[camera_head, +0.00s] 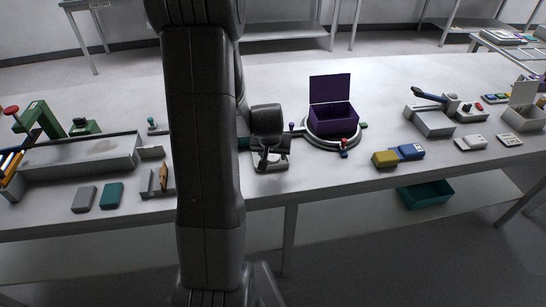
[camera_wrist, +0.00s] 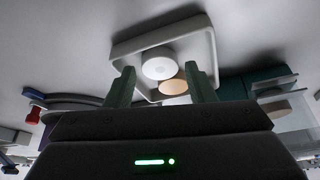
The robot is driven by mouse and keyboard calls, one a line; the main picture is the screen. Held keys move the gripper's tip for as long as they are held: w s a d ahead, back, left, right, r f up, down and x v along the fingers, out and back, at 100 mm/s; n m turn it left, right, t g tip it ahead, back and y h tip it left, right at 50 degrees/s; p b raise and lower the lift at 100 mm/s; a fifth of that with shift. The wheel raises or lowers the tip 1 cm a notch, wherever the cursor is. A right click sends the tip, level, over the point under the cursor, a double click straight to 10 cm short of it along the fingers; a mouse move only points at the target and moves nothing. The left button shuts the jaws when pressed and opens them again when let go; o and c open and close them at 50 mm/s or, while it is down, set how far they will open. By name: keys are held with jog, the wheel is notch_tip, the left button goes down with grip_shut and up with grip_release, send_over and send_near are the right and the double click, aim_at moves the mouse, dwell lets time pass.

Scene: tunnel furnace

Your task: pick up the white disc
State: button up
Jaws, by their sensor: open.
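The white disc (camera_wrist: 158,62) lies in a shallow light grey tray (camera_wrist: 203,40) in the wrist view. A tan disc (camera_wrist: 174,87) lies right beside it, closer to my gripper in the picture. My gripper (camera_wrist: 161,80) is open, with one green-grey finger on each side of the discs in the picture and nothing held between them. I cannot tell how high the fingertips are above the disc. In the head view my gripper (camera_head: 268,150) hangs over the tray (camera_head: 270,167) near the table's front edge; the discs cannot be made out there.
A purple open-lidded box (camera_head: 332,117) stands on a round ring just right of the tray. A yellow block (camera_head: 384,159) and a blue block (camera_head: 408,151) lie farther right. A long grey trough (camera_head: 80,155) and a green press (camera_head: 38,120) stand at the left.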

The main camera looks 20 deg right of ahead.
jog(key=shift+w+d+f, duration=0.15)
jog(key=shift+w+f, duration=0.05)
jog(key=shift+f, duration=0.4)
jog(key=c, duration=0.8)
jog(key=shift+o, duration=0.2)
jog(key=shift+r, duration=0.1)
